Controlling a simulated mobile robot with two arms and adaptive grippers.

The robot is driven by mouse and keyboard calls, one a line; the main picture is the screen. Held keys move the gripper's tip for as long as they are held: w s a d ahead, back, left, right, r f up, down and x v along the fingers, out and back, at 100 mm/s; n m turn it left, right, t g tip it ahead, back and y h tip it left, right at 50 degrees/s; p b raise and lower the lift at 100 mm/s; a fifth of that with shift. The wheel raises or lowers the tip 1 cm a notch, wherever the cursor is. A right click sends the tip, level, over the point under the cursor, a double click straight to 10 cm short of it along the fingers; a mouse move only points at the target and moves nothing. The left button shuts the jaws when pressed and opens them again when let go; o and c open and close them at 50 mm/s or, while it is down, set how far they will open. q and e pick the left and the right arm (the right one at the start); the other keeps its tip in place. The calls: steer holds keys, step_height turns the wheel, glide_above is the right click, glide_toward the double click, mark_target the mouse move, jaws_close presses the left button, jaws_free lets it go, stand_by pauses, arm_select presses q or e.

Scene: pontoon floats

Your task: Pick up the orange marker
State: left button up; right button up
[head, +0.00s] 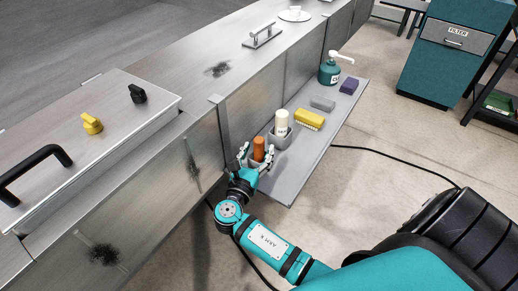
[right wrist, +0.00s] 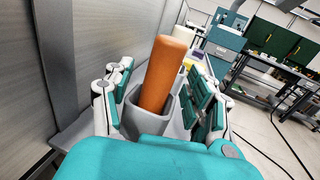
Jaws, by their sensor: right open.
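The orange marker (head: 258,147) stands in a small grey cup at the near left end of a grey shelf. In the right wrist view the marker (right wrist: 164,74) rises from the cup (right wrist: 168,122), leaning a little to the right. My right gripper (head: 256,158) is open around the marker and cup, with one finger on each side. In the right wrist view gaps show between the fingers (right wrist: 160,92) and the marker. The marker's lower end is hidden in the cup. My left gripper is not in view.
A white marker (head: 282,121) stands in a second cup just behind. Yellow (head: 309,118), grey (head: 323,103) and purple (head: 349,85) blocks and a green pump bottle (head: 329,71) sit further along the shelf. A metal counter (head: 215,95) borders it on the left.

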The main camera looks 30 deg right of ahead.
steer(key=shift+w+d, duration=0.15)
steer(key=shift+d, duration=0.05)
jaws_close()
stand_by(0.3)
